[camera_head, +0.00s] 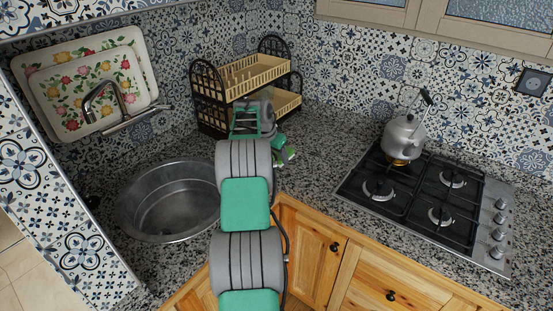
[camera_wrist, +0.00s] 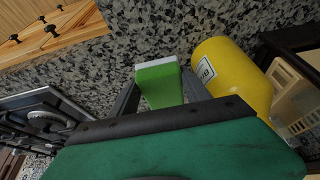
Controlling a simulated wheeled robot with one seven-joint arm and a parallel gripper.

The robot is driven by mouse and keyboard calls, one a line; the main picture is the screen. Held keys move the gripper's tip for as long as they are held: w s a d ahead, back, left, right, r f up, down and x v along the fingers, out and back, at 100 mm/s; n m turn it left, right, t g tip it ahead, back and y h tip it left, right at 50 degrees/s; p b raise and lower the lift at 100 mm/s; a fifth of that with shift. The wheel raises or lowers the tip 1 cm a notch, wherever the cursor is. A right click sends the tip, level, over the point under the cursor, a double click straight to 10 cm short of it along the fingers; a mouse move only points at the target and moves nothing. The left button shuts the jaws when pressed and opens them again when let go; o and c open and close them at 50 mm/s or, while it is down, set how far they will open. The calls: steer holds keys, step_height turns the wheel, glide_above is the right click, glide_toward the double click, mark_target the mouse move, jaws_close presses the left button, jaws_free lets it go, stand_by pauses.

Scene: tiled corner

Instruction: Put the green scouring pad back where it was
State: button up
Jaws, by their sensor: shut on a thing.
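The green scouring pad, bright green with a pale end, shows in the wrist view (camera_wrist: 158,82) between the two dark fingers of my gripper (camera_wrist: 160,92). My gripper is shut on it. The granite counter lies beyond the pad; I cannot tell whether the pad touches it. In the head view, my gripper (camera_head: 281,150) is over the counter just in front of the dish rack, and a bit of bright green shows at its end (camera_head: 291,153). Most of the pad is hidden there.
A yellow labelled container (camera_wrist: 232,75) stands close beside my gripper in the wrist view. The two-tier dish rack (camera_head: 255,77) is behind it. The round sink (camera_head: 135,210) lies left, the hob (camera_head: 400,195) with a kettle (camera_head: 403,135) right. Counter between rack and hob is clear.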

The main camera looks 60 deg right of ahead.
step_height(320, 180, down, 3)
steer(key=shift+w+d+f+p, duration=0.1)
steer(key=shift+d+f+p, duration=0.05)
steer(key=shift+p, duration=0.7)
steer(key=shift+f+b, duration=0.4)
steer(key=shift+b, duration=0.05)
steer(key=o, duration=1.3)
steer(key=shift+r, duration=0.15)
